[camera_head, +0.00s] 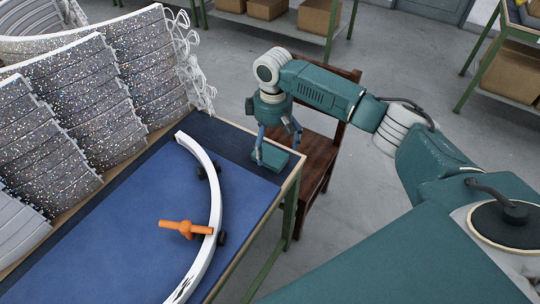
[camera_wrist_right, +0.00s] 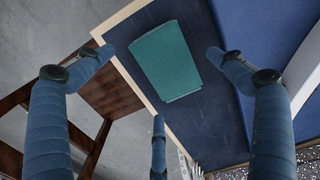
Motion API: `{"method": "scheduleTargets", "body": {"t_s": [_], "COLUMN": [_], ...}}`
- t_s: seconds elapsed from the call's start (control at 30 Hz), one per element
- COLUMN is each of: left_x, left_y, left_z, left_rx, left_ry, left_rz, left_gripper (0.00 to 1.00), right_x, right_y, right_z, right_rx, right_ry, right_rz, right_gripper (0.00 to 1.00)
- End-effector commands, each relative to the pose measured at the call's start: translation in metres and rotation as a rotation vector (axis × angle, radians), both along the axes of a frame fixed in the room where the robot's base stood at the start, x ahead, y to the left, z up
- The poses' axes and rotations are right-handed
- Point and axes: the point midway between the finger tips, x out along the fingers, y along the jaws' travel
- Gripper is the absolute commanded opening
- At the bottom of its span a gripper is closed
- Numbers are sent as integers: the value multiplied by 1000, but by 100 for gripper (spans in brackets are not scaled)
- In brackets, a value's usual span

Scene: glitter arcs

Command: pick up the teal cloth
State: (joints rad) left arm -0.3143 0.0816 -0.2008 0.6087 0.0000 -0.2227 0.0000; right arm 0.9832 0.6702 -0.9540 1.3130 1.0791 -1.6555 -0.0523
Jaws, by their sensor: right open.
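The teal cloth (camera_head: 279,155) is a folded rectangle lying flat on the dark blue table top near its right edge in the head view. In the right wrist view the cloth (camera_wrist_right: 166,61) lies between the spread fingers, close to the table's wooden edge. My right gripper (camera_head: 276,149) is above the cloth with its fingers pointing down. In the right wrist view my right gripper (camera_wrist_right: 155,75) is open and empty, and the cloth looks apart from the fingers. In the head view the fingers partly hide the cloth. My left gripper is not in view.
A white curved arc (camera_head: 214,200) on dark feet and an orange clamp-like piece (camera_head: 186,228) stand on the blue mat (camera_head: 110,245). Glittery grey arched panels (camera_head: 90,95) line the table's left side. A brown wooden chair (camera_head: 318,160) stands close beside the table's right edge.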

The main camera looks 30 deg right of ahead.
Motion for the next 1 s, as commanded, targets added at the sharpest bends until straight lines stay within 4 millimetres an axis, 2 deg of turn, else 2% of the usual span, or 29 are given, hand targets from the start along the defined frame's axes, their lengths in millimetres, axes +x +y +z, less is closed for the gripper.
{"method": "scheduleTargets", "body": {"t_s": [0.1, 0.2, 0.43, 0.6, 0.67, 1.0], "left_x": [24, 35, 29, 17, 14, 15], "left_y": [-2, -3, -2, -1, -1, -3], "left_z": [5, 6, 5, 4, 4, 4], "left_rx": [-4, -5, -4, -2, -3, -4], "left_ry": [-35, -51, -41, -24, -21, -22], "left_rz": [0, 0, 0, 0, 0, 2], "left_gripper": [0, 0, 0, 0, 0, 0], "right_x": [0, 0, 0, 0, 0, 0], "right_y": [0, 0, 0, 0, 0, 0], "right_z": [-15, -22, -23, -23, -23, -23], "right_rx": [-1, -1, -1, -1, -1, -1], "right_ry": [0, -2, -3, -3, -3, -3], "right_rz": [-1, 0, 1, 0, 0, 0], "right_gripper": [94, 94, 94, 60, 51, 51]}}
